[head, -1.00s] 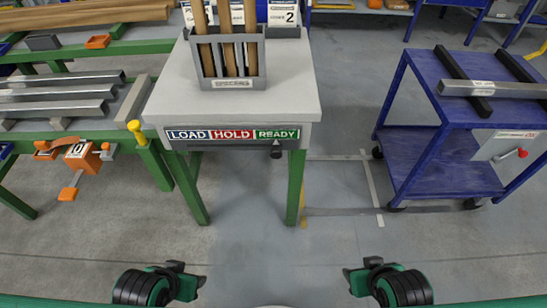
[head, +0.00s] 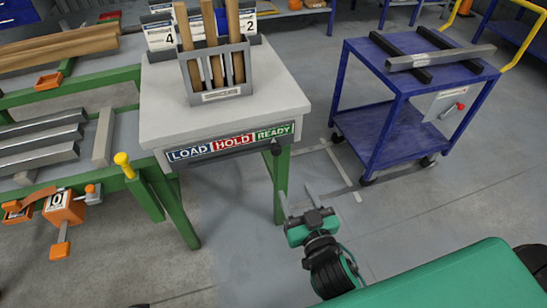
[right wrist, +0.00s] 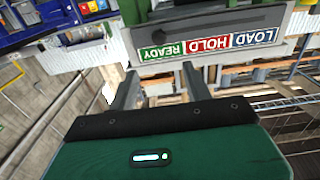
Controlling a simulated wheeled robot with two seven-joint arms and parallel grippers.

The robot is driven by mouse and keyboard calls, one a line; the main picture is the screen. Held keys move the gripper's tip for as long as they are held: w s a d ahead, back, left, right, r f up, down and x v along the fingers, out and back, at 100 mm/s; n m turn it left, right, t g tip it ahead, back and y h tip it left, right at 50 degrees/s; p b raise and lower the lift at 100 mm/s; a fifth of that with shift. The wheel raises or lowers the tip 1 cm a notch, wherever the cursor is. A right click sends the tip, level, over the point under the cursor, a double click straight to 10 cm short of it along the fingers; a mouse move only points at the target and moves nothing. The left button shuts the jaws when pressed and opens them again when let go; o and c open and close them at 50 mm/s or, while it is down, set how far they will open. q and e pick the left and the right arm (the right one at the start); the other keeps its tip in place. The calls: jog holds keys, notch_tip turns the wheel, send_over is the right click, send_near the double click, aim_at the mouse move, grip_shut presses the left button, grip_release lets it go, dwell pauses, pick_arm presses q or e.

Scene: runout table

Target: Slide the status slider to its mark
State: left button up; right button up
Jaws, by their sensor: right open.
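The label strip (head: 232,143) on the front edge of the grey-topped table reads LOAD, HOLD and READY. It also shows in the right wrist view (right wrist: 208,45). The dark slider knob (head: 276,147) sits below the READY field, at the strip's right end. Of my left gripper, only a dark sliver (head: 140,305) seems to show at the bottom edge.
A grey holder (head: 219,97) with wooden rods stands on the table. A green rack with metal bars (head: 40,145), a yellow-topped post (head: 122,160) and an orange clamp block (head: 62,208) are at the left. A blue cart (head: 400,125) stands at the right, with open floor between.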

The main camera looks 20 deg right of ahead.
aim_at(277, 152)
jog(key=w, duration=1.1)
jog(key=shift+w+a, duration=0.15)
jog(key=shift+w, duration=0.15)
pick_arm(q)
jog(key=shift+f+p, duration=0.3)
jog(key=shift+f, duration=0.45)
pick_arm(e)
jog(key=shift+w, duration=0.8)
pick_arm(q)
jog(key=shift+d, duration=0.1)
pick_arm(e)
grip_shut()
